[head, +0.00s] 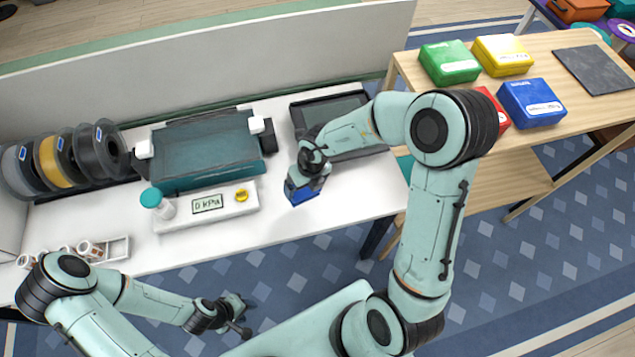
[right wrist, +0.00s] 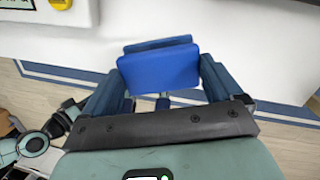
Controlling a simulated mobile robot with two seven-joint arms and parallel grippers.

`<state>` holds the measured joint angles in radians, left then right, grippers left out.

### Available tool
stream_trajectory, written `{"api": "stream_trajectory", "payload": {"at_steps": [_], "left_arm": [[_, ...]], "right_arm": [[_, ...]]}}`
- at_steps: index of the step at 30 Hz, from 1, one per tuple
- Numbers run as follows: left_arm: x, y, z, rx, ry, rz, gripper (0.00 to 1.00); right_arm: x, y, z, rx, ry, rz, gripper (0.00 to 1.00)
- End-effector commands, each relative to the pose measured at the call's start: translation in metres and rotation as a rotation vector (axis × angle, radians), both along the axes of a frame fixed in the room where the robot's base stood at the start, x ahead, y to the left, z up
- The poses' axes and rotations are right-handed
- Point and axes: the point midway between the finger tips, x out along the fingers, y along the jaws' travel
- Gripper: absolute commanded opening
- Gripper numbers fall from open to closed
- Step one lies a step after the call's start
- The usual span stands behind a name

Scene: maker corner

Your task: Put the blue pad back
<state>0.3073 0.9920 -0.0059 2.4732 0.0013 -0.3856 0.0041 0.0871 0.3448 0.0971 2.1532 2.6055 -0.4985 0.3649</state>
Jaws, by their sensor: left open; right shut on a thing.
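My right gripper (head: 306,186) is shut on the blue pad (head: 303,194), over the front part of the white bench. In the right wrist view the blue pad (right wrist: 160,68) sits between the two dark blue fingers of the right gripper (right wrist: 163,85). I cannot tell whether the pad touches the bench top. In the head view the arm and gripper hide part of it. My left gripper (head: 240,310) is open and empty, low in front of the bench.
The white bench (head: 240,235) bears a teal machine (head: 207,150), a unit with a "0 kPa" display (head: 207,204), a yellow knob (head: 242,195), a teal-capped bottle (head: 158,204), spools (head: 75,160) and a dark framed panel (head: 345,112). A wooden table (head: 590,110) at right holds coloured boxes.

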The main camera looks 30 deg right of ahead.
Motion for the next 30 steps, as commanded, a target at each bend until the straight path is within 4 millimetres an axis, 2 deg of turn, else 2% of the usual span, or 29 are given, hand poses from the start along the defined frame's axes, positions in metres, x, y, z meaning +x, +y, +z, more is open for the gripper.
{"api": "stream_trajectory", "payload": {"at_steps": [1, 3, 8, 17, 21, 30], "left_arm": [[0.011, 0.0, 0.009, 0.0, -0.012, 0.0, 0.43], [0.017, 0.0, 0.013, 0.0, -0.019, 0.0, 0.43], [0.019, 0.0, 0.015, 0.0, -0.022, 0.0, 0.43], [0.015, 0.0, 0.012, 0.0, -0.017, 0.0, 0.43], [-0.001, 0.0, -0.001, 0.0, 0.001, 0.0, 0.43], [-0.023, 0.0, -0.022, 0.0, 0.026, 0.0, 0.43]], "right_arm": [[-0.004, -0.005, 0.012, -0.045, 0.029, 0.024, 0.68], [-0.014, -0.014, 0.018, -0.092, 0.07, 0.044, 0.68], [-0.027, -0.022, 0.02, -0.134, 0.111, 0.063, 0.68], [-0.029, -0.022, -0.006, -0.135, 0.116, 0.064, 0.68], [-0.031, -0.022, -0.017, -0.134, 0.117, 0.063, 0.68], [-0.03, -0.022, -0.037, -0.134, 0.115, 0.064, 0.68]]}}
